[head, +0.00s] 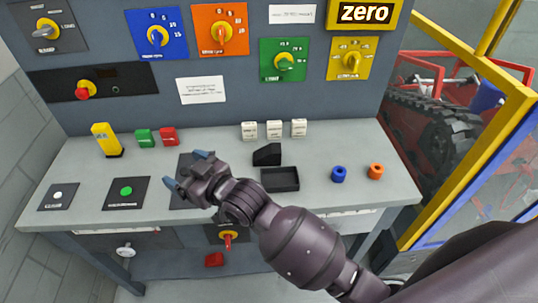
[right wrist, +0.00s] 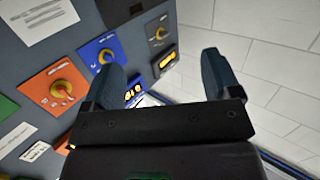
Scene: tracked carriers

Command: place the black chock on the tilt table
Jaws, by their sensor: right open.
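The black chock (head: 267,155) is a small dark wedge-shaped block on the grey bench, just behind a shallow black tray (head: 280,179). A flat dark plate (head: 187,201) lies left of it, partly hidden under my right gripper; I cannot tell whether this is the tilt table. My right gripper (head: 186,170) is over this plate, left of the chock and apart from it. Its blue-grey fingers are spread and empty; they also show in the right wrist view (right wrist: 163,70), with the panel and wall beyond. My left gripper is not in view.
A yellow block (head: 106,140), green block (head: 145,138) and red block (head: 169,136) stand at the left. White blocks (head: 274,130) stand behind the chock. The knob panel (head: 225,85) rises behind the bench.

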